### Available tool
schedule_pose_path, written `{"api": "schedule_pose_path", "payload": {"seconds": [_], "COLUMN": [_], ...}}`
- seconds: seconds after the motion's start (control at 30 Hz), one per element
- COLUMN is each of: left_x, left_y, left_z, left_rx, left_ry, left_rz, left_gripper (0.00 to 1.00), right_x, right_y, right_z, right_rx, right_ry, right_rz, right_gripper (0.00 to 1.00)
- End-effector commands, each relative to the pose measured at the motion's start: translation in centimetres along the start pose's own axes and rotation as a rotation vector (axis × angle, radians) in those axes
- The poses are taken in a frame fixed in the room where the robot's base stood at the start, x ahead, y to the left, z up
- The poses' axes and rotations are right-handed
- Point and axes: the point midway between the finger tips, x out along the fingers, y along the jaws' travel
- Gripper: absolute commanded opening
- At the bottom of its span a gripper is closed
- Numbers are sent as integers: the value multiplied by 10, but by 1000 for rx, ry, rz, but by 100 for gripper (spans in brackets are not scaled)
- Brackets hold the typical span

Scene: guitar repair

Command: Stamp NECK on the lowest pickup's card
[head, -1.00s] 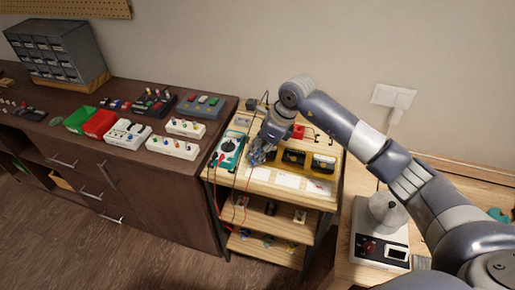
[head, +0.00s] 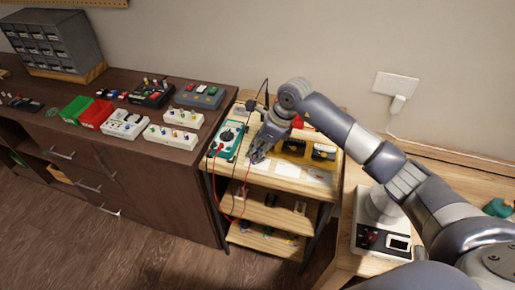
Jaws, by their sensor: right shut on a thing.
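My right gripper (head: 258,154) points down over the left part of the wooden cart top (head: 285,184). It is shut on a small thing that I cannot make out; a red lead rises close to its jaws. Two dark pickups show right of it, a middle one (head: 295,147) and a right one (head: 323,152), in a yellowish holder. The spot left of them is hidden behind my gripper. White cards lie along the front, a middle one (head: 289,170) and a right one (head: 319,177). Any print on them is too small to read. My left gripper is out of view.
A teal multimeter (head: 229,138) with red and black leads stands on the cart's left; the red lead loops past the front edge. A red thing (head: 300,123) is partly hidden behind my arm. A dark cabinet (head: 165,154) stands left, a scale-like device (head: 383,225) right.

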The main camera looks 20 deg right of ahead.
Motion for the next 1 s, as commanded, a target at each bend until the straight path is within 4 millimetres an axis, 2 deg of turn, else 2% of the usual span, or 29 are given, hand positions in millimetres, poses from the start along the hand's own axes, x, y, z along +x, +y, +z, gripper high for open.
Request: {"api": "schedule_pose_path", "payload": {"seconds": [1.0], "left_x": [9], "left_y": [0], "left_z": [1], "left_rx": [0], "left_ry": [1], "left_rz": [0], "left_gripper": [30], "right_x": [9], "right_y": [0], "right_z": [-4], "right_rx": [0], "right_ry": [0], "right_rz": [0], "right_gripper": [3]}}
